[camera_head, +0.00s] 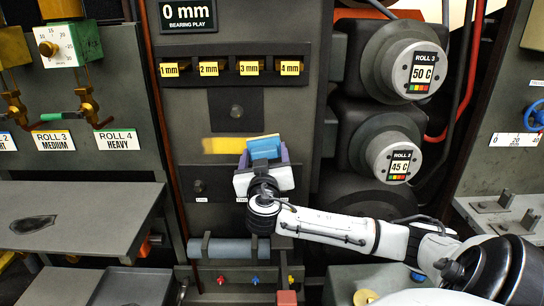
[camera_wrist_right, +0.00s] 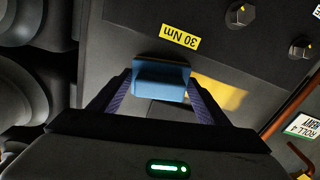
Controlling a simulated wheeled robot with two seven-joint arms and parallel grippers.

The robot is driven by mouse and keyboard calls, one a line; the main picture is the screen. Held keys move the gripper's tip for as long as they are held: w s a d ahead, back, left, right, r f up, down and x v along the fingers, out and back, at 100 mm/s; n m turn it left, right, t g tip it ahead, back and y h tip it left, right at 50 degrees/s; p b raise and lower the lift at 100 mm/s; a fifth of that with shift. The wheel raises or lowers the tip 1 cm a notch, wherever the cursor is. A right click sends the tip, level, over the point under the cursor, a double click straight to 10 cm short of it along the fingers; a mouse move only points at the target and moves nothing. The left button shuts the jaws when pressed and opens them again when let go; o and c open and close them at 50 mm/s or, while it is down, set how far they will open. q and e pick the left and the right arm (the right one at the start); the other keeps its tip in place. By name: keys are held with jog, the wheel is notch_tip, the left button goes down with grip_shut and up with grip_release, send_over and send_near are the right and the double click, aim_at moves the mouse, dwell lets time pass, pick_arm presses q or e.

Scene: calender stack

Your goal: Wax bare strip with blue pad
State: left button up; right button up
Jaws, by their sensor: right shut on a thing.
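My right gripper (camera_head: 264,162) reaches the dark upright panel from the right and is shut on a blue pad (camera_head: 265,147). In the right wrist view the pad (camera_wrist_right: 160,80) sits between the two purple-grey fingers. A yellow strip (camera_head: 225,145) lies across the panel and shows to the left of the pad. It also shows to the right of the pad in the right wrist view (camera_wrist_right: 218,92). The pad and gripper hide part of it. I cannot tell whether the pad touches the panel. My left gripper is not in view.
A row of numbered yellow tags (camera_head: 249,68) is above the strip. Dark rolls (camera_head: 405,67) stand to the right. A "30 Nm" label (camera_wrist_right: 180,37) and bolts (camera_wrist_right: 240,14) show near the pad. A grey bench (camera_head: 90,205) is at the left; a grey cylinder (camera_head: 228,248) is below.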

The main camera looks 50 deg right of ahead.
aim_at(251, 151)
jog(key=shift+w+a+b, duration=0.65)
jog(key=shift+w+a, duration=0.45)
jog(key=shift+w, duration=0.25)
jog(key=shift+w+a+f+b, duration=0.15)
jog(key=shift+w+a+b, duration=1.1)
jog(key=shift+w+a, duration=0.65)
jog(key=shift+w+a+b, duration=0.4)
jog(key=shift+w+a, duration=0.1)
jog(key=shift+w, duration=0.25)
jog(key=shift+w+a+b, duration=0.4)
jog(key=shift+w+a, duration=0.1)
jog(key=shift+w, duration=0.2)
jog(key=shift+w+a, duration=0.35)
jog(key=shift+w, duration=0.1)
jog(key=shift+w+a+b, duration=1.1)
jog(key=shift+w+a, duration=0.05)
jog(key=shift+w, duration=0.15)
jog(key=v, duration=0.6)
jog(key=shift+p, duration=0.4)
